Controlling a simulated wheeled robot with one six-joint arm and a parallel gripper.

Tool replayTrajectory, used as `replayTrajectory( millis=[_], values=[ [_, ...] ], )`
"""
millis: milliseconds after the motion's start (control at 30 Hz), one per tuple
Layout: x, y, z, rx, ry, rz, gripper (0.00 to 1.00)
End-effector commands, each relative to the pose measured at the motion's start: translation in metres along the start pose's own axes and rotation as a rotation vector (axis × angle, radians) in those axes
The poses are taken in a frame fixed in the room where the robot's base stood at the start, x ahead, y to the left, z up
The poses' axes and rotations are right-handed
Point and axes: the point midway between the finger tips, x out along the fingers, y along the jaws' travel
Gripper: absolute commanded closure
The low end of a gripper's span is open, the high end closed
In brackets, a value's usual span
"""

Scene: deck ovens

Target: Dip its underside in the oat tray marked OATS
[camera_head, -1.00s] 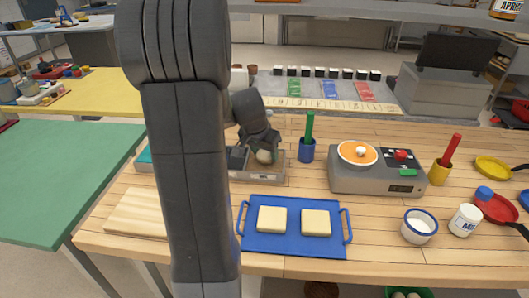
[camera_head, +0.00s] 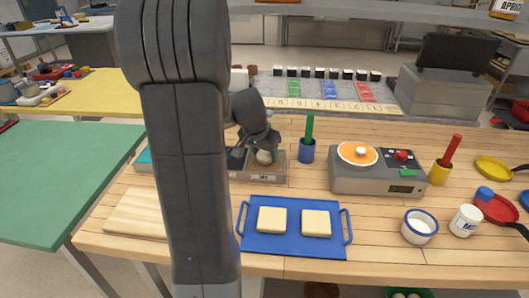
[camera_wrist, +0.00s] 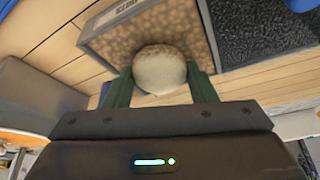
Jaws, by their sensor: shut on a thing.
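My gripper (camera_wrist: 160,82) is shut on a pale round dough ball (camera_wrist: 160,66), one dark green finger on each side of it. In the wrist view the ball is over the oat tray (camera_wrist: 95,22), whose bed is tan and grainy; its end label is too small to read. In the head view the ball (camera_head: 264,157) is low at the oat tray (camera_head: 262,179), below my gripper (camera_head: 266,150). Its underside is hidden, so I cannot tell whether it touches the oats.
A tray of dark seeds (camera_wrist: 262,47) adjoins the oat tray. A blue tray (camera_head: 293,241) with two pale squares lies in front. A wooden board (camera_head: 135,213) is at left.

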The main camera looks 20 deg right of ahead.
Motion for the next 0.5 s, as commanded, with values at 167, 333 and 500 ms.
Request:
replayTrajectory(
  millis=[167, 333, 500],
  values=[
    [-0.011, 0.000, -0.004, 0.000, -0.001, 0.001, 0.72],
    [-0.025, 0.000, -0.010, 0.000, -0.001, 0.001, 0.72],
    [-0.038, 0.000, -0.015, 0.000, 0.000, 0.000, 0.72]
  ],
)
